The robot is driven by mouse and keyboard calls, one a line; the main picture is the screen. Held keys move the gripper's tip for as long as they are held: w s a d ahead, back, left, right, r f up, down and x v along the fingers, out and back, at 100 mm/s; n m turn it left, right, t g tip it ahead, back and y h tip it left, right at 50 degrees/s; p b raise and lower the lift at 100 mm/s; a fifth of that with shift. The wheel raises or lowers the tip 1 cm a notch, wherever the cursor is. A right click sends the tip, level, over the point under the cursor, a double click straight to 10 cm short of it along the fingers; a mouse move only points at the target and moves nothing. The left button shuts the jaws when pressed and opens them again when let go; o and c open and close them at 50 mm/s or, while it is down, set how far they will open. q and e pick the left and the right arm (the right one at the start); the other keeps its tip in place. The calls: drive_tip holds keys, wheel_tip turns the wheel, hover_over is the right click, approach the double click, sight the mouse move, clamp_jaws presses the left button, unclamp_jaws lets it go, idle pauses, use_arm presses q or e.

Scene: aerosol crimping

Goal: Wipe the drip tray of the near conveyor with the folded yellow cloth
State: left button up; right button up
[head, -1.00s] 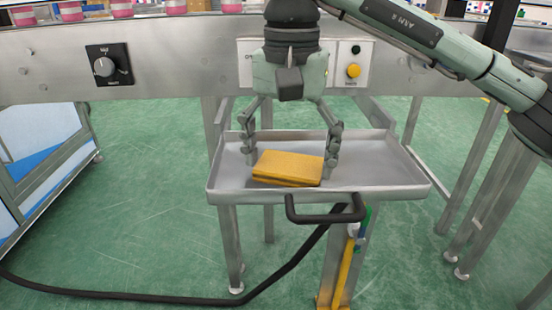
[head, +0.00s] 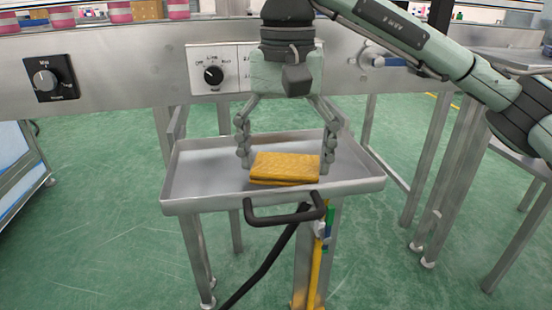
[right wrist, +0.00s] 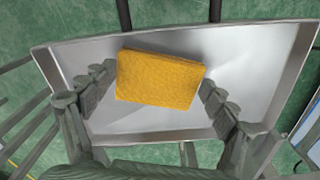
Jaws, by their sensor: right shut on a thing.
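The folded yellow cloth (head: 285,169) lies flat in the shallow grey metal drip tray (head: 190,180), right of its middle and toward the front rim. My right gripper (head: 285,161) points down over the tray and is shut on the cloth, one finger at each side. In the right wrist view, the cloth (right wrist: 160,80) sits between the fingers (right wrist: 157,84), with the bare tray floor (right wrist: 250,60) around it. Whether the cloth's underside touches the tray is hidden. My left gripper is out of view.
The near conveyor (head: 130,75) runs behind the tray, with a black knob (head: 48,77) and a switch panel (head: 212,72) on its side. A black handle (head: 285,213) juts from the tray's front. The left part of the tray is bare.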

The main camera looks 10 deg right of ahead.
sight(306, 165)
drive_tip(key=shift+d, duration=1.6)
drive_tip(key=shift+w+d+f, duration=0.1)
drive_tip(key=shift+d+f, duration=0.05)
drive_tip(key=shift+d, duration=1.55)
wheel_tip(306, 165, up, 6)
drive_tip(key=p, duration=0.5)
wheel_tip(306, 165, up, 3)
drive_tip(key=p, duration=0.3)
